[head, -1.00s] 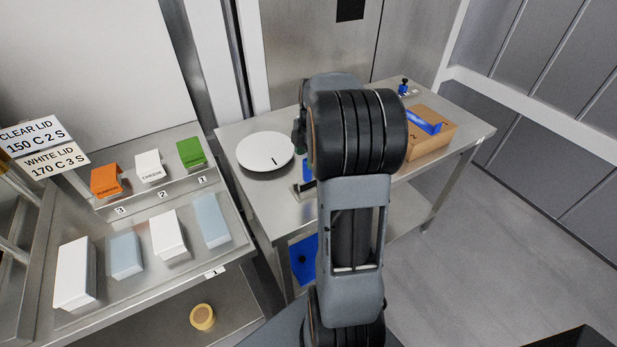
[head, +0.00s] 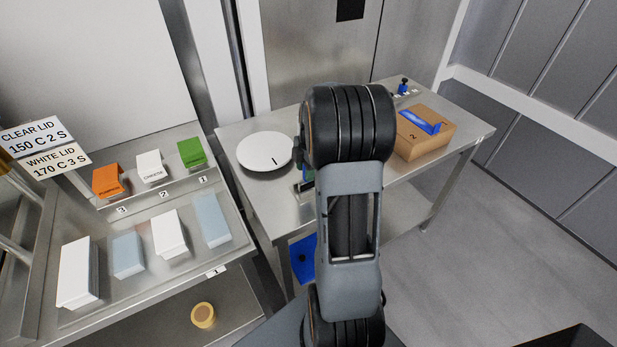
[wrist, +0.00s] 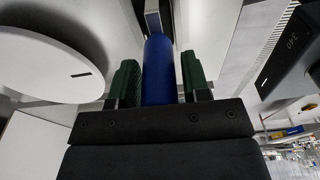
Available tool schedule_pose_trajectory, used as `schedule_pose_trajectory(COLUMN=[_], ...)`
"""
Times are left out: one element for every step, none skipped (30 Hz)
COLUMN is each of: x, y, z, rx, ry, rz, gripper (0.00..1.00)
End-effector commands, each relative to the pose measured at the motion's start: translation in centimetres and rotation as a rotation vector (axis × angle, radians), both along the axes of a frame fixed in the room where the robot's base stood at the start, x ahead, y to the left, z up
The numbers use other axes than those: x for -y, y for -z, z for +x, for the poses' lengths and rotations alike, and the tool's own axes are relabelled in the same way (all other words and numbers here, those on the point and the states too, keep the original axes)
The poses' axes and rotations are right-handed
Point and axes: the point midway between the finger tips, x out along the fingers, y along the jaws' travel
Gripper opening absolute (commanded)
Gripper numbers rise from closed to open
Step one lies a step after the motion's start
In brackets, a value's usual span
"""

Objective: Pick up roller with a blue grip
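The roller's blue grip (wrist: 159,72) fills the space between the two green fingers of my gripper (wrist: 160,80) in the wrist view. A finger stands close on each side of it, with at most a sliver of gap, so I cannot tell whether they press on it. A grey metal part of the roller (wrist: 153,18) shows beyond the grip.
A white round plate (head: 264,152) lies left of my gripper on the steel table (head: 240,185). A cardboard box (head: 424,150) with a blue item on it stands to the right. A device with a dark display (wrist: 290,45) shows in the wrist view. A second bench with cartons is at left.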

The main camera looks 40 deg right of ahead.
Motion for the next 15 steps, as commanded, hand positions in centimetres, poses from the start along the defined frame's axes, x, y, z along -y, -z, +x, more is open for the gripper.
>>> schedule_pose_trajectory(x=[0.0, 0.0, 0.0, 0.0, 0.0, 0.0, 0.01, 0.01, 0.01, 0.01, 0.01, 0.02, 0.01, 0.01, 0.01], y=[-0.02, -0.02, -0.02, -0.02, -0.02, -0.02, -0.02, -0.02, -0.02, -0.02, -0.02, -0.04, -0.04, -0.04, -0.04], z=[0.0, 0.0, 0.0, 0.0, 0.0, 0.0, 0.0, 0.0, 0.0, 0.0, -0.01, 0.01, 0.0, 0.0, 0.0], rx=[0.0, 0.0, 0.0, 0.0, 0.0, 0.0, 0.0, 0.0, 0.0, 0.0, 0.0, 0.0, 0.0, 0.0, 0.0], ry=[0.0, 0.0, 0.0, 0.0, 0.0, 0.0, 0.0, 0.0, 0.0, 0.0, 0.0, 0.0, 0.0, 0.0, 0.0], rz=[0.0, 0.0, 0.0, 0.0, 0.0, 0.0, 0.0, 0.0, 0.0, 0.0, 0.0, 0.0, 0.0, 0.0, 0.0], gripper=[0.38, 0.35, 0.32, 0.29, 0.26, 0.22, 0.19, 0.16, 0.12, 0.09, 0.07, 0.07, 0.07, 0.07, 0.07])
